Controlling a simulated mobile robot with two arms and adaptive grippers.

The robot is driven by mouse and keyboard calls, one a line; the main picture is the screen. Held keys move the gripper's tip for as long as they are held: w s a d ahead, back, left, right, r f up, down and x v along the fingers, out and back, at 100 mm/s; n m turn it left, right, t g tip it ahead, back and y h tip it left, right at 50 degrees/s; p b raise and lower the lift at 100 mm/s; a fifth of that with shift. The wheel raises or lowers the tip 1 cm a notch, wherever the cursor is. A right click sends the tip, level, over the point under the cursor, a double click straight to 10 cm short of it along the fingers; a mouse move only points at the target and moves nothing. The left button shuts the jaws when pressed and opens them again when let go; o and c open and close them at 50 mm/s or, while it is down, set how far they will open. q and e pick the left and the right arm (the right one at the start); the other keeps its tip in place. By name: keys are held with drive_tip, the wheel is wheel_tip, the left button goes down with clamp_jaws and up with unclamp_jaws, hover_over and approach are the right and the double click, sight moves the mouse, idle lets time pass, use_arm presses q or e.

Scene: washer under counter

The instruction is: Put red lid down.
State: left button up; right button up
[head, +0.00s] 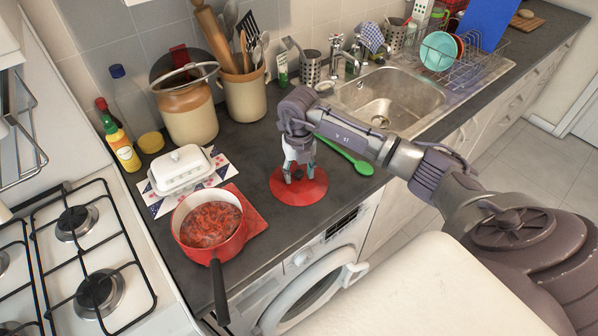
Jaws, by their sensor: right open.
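The red lid (286,190) lies flat on the dark counter, to the right of the red saucepan (209,226). The saucepan is uncovered and holds red chunky food. My right gripper (299,174) points down over the lid, its fingers apart and their tips at or just above the lid's middle. I cannot tell whether the tips touch the lid. The gripper hides part of the lid's centre. My left gripper is not in view.
A green spoon (345,155) lies behind my right gripper. A white butter dish (181,169) stands behind the saucepan, whose black handle (219,290) sticks out past the counter's front edge. The sink (390,98) is at the right, the gas hob (75,250) at the left.

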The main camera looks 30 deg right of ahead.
sight(299, 172)
wheel_tip(299, 172, up, 12)
drive_tip(key=b, duration=0.3)
drive_tip(key=shift+f, duration=0.1)
idle(0.4)
